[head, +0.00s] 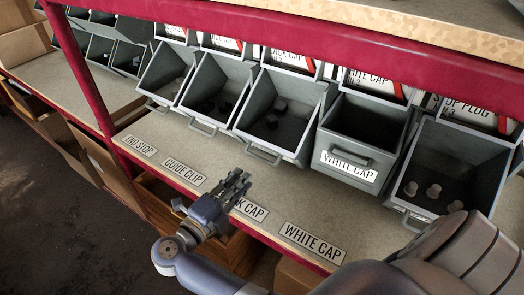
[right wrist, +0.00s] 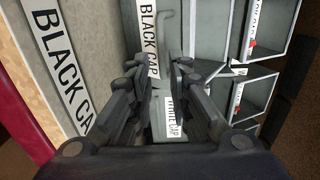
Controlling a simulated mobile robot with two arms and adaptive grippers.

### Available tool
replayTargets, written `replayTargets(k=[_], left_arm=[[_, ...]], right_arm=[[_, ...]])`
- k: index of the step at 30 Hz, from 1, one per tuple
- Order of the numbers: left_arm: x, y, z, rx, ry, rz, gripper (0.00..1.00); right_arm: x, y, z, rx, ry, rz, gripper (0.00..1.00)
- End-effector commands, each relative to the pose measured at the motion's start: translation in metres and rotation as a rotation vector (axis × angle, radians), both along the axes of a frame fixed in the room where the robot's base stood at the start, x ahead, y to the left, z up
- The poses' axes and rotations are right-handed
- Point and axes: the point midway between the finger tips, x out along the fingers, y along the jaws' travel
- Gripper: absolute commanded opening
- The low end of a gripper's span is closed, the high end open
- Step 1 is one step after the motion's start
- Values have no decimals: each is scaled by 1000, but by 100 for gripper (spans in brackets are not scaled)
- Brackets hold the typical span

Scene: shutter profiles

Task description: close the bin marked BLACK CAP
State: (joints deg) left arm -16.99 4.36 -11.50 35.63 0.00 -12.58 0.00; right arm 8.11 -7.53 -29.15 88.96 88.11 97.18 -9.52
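The BLACK CAP bin (head: 275,108) is tilted out and open in the head view, with a few dark caps inside. Its handle (head: 263,155) is low on its front. In the right wrist view its front label (right wrist: 150,42) shows between and beyond my fingers. The BLACK CAP label on the shelf edge (right wrist: 62,72) is partly hidden by my right gripper in the head view. My right gripper (head: 239,177) is over the shelf edge, in front of and below the bin, apart from it. Its fingers (right wrist: 158,68) are spread and empty. My left gripper is not in view.
The WHITE CAP bin (head: 352,152) to the right stands more upright. The GUIDE CLIP bin (head: 213,92) to the left and the STOP PLUG bin (head: 455,165) at far right are tilted out. A red beam (head: 300,42) runs above the bins. The shelf strip in front is clear.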

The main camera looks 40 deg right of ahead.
Motion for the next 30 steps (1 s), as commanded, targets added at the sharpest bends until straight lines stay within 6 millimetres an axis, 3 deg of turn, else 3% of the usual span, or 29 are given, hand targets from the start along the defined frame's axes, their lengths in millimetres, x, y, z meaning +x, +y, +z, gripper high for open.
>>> replayTargets(k=[9,18,30], left_arm=[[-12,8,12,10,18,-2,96],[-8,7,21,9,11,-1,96],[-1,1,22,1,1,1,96]], right_arm=[[19,-48,2,-6,0,-3,18],[37,-90,-1,-5,-2,-1,18],[40,-98,-3,-2,-1,-1,18]])
